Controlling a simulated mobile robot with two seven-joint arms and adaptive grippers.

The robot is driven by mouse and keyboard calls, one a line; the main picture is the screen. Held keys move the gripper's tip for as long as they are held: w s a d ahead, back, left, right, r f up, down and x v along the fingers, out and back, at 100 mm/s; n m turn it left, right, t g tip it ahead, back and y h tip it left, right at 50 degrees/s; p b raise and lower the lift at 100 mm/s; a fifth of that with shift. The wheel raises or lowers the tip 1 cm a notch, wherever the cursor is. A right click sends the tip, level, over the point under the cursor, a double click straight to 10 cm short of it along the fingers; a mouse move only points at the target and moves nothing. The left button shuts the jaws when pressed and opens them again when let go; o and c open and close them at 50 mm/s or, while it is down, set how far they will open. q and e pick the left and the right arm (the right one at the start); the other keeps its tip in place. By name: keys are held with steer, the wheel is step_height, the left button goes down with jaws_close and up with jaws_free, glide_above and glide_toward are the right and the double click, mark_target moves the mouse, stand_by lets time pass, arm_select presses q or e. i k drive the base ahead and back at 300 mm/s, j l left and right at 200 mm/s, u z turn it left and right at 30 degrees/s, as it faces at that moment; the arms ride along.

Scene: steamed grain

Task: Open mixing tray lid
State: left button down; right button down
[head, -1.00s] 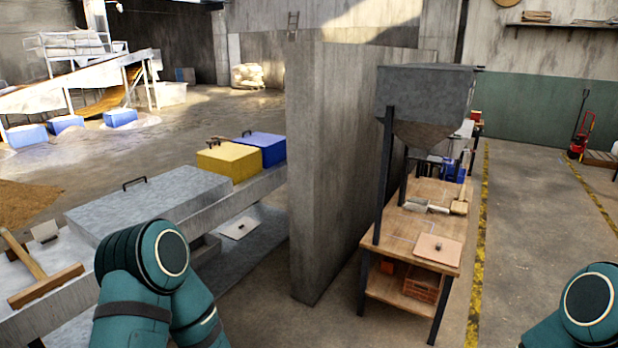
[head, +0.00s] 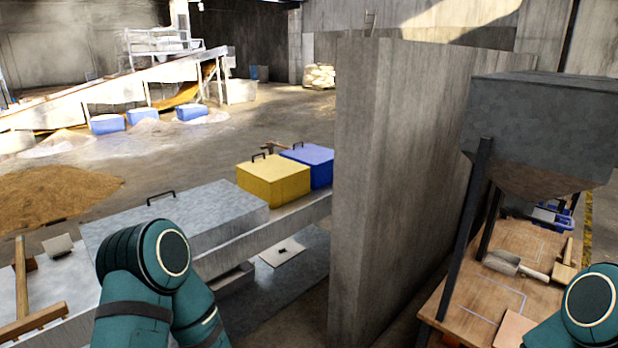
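The mixing tray lid is most likely the large grey metal lid (head: 205,212) on the long low bench at the left. It lies flat and closed, with a dark bar handle (head: 160,195) on top near its far left edge. My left arm stands in front of the lid and hides part of its near side. My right arm is at the lower right, in front of the wooden table. Neither gripper shows in the head view.
A yellow box (head: 273,181) and a blue box (head: 312,165) stand beyond the lid. A wooden rake-like tool (head: 36,320) lies at the left. A tall concrete wall (head: 400,190) separates the bench from the wooden table (head: 465,275) under a grey hopper (head: 540,125).

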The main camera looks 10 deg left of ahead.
mark_target(197, 211)
steer(key=i+j, duration=0.1)
steer(key=i, duration=0.3)
steer(key=i+j+z, duration=0.1)
steer(key=i, duration=0.3)
steer(key=i+j+z, duration=0.1)
steer(key=i, duration=0.3)
steer(key=i+j+z, duration=0.1)
steer(key=z, duration=0.85)
steer(key=j+z, duration=0.15)
steer(key=z, duration=0.85)
steer(key=j+z, duration=0.25)
steer(key=z, duration=0.7)
steer(key=j+z, duration=0.15)
steer(key=z, duration=0.85)
steer(key=k+z, duration=0.15)
steer(key=z, duration=0.8)
steer(key=k+z, duration=0.15)
steer(key=z, duration=0.85)
steer(key=k+z, duration=0.1)
steer(key=z, duration=0.85)
steer(key=l+z, duration=0.2)
steer(key=z, duration=0.8)
